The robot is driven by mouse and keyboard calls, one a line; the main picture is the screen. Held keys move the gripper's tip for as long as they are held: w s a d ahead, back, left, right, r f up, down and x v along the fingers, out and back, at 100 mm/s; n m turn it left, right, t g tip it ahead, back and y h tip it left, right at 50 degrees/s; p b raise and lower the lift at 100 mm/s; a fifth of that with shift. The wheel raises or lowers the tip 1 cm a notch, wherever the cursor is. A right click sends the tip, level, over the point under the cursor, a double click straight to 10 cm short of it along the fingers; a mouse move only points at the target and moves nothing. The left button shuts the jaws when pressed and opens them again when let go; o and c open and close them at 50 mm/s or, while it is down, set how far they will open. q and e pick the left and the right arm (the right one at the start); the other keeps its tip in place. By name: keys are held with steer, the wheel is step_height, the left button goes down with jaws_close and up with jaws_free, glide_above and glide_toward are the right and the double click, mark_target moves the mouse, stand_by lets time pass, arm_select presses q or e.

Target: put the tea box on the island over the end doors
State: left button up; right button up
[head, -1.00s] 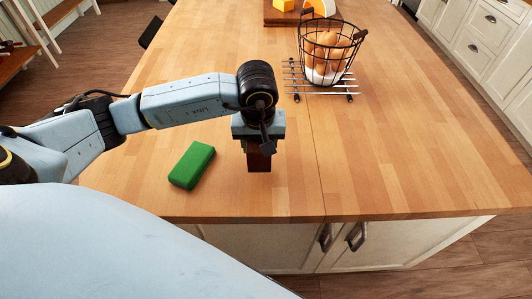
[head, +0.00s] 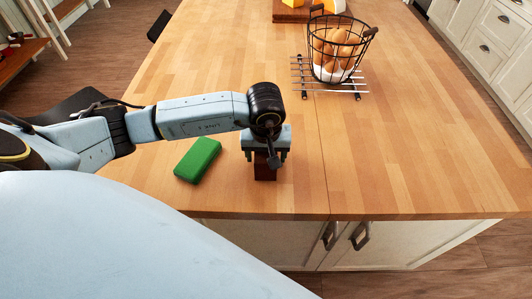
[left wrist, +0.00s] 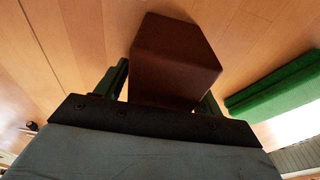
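A dark red-brown box (head: 265,168), apparently the tea box, is upright under my left gripper (head: 266,156) near the front end of the wooden island top (head: 420,160). In the left wrist view the brown box (left wrist: 172,60) sits between the two fingers (left wrist: 165,95), which are shut on it. I cannot tell whether its bottom touches the wood. The end doors (head: 270,240), pale with dark handles, are below the front edge, and the box is behind that edge above the left door. My right gripper is not in view.
A green box (head: 198,160) lies just left of the brown box, apart from it; it also shows in the left wrist view (left wrist: 275,88). A wire egg basket (head: 338,50) stands on a metal rack (head: 300,75) farther back. The wood to the right is clear.

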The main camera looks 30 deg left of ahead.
arm_select(q)
steer(key=shift+r, duration=0.1)
steer(key=shift+r, duration=0.2)
steer(key=r, duration=0.4)
steer(key=s+r, duration=0.1)
steer(key=r, duration=0.2)
steer(key=d+r, duration=0.1)
steer(key=r, duration=0.3)
steer(key=shift+s+r+b, duration=0.25)
steer(key=shift+r+b, duration=0.05)
